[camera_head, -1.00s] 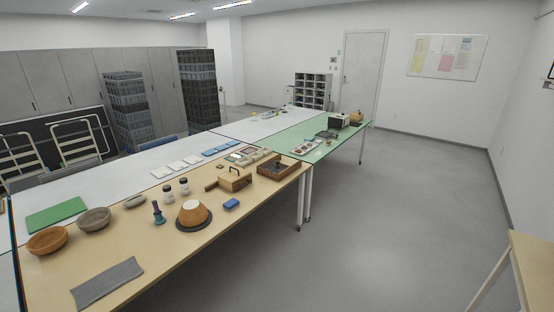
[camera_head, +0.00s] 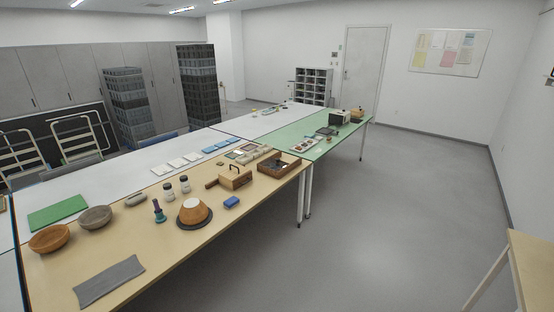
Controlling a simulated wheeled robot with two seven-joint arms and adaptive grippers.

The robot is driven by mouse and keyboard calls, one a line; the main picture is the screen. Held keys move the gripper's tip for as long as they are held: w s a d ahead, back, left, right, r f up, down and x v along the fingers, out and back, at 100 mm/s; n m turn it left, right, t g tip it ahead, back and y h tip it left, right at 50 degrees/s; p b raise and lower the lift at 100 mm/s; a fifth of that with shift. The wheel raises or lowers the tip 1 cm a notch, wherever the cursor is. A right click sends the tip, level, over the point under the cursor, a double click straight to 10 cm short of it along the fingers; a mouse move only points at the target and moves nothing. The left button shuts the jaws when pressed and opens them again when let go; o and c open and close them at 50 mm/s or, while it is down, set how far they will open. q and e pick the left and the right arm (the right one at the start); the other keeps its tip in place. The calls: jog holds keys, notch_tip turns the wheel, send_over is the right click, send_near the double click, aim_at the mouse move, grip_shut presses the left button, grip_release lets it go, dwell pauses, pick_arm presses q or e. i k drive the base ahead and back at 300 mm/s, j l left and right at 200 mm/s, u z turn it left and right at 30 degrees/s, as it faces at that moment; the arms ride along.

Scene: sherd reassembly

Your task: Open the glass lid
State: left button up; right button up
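A glass lid cannot be made out clearly at this distance. A dark brown wooden case (camera_head: 292,166) with a low rim lies at the far right end of the wooden-topped table; I cannot tell whether glass covers it. A light wooden box (camera_head: 236,178) with a handle on top stands to its left. Neither of my grippers shows in the head view.
The wooden table (camera_head: 190,255) also holds a bowl-shaped vessel on a dark disc (camera_head: 195,212), two bowls, jars, a blue block (camera_head: 232,202) and a grey cloth (camera_head: 108,281). A green-topped table (camera_head: 338,143) adjoins it.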

aim_at(278, 160)
jog(key=i+l+u, duration=0.3)
jog(key=i+l, duration=1)
jog(key=i, duration=0.4)
jog(key=i+l+u, duration=0.3)
jog(key=i+l, duration=1.2)
jog(key=l, duration=0.2)
